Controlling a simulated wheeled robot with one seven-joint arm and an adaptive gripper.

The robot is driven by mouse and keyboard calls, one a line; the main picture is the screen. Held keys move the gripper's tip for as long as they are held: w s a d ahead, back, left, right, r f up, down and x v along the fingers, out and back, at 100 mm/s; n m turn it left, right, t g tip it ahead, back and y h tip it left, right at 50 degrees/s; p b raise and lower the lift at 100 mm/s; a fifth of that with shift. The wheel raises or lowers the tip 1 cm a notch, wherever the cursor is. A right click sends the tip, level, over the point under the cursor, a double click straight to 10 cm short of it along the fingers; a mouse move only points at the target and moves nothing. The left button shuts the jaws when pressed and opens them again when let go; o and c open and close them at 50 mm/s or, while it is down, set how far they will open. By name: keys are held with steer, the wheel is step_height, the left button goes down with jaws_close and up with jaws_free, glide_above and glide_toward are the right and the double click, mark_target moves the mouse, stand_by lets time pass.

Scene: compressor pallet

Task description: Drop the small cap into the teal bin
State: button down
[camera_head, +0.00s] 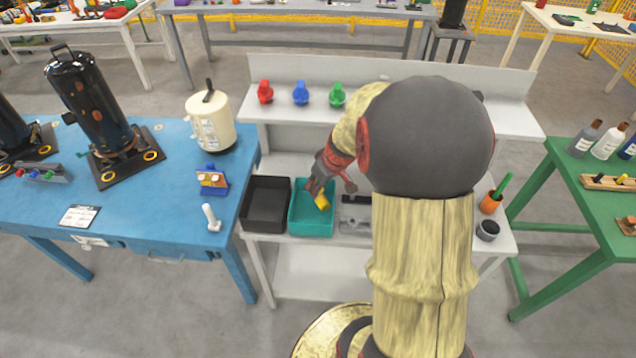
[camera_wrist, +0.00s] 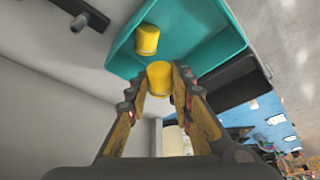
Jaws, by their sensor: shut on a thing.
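My gripper (camera_head: 317,187) is over the teal bin (camera_head: 308,226) on the light grey workbench, pointing down at it. In the wrist view my gripper (camera_wrist: 160,82) is shut on a small yellow cap (camera_wrist: 159,72), held between the fingertips. The cap appears just above the teal bin (camera_wrist: 205,35). A second yellow cap (camera_wrist: 147,38) lies inside that bin. In the head view a yellow piece (camera_head: 322,202) shows by the fingertips; I cannot tell which cap it is. My arm hides part of the bench.
A black bin (camera_head: 263,211) stands directly left of the teal one. A grey fixture (camera_head: 355,213) sits to its right. Red, blue and green knobs (camera_head: 300,94) stand on the shelf behind. An orange cup (camera_head: 491,202) stands at the bench's right end.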

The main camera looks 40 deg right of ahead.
steer(key=shift+f+b, duration=0.6)
steer(key=shift+f, duration=0.9)
steer(key=c, duration=1.5)
jaws_free()
steer(key=shift+r, duration=0.1)
steer(key=v, duration=1.1)
steer(key=shift+s+r, duration=0.15)
steer(key=shift+r, duration=0.25)
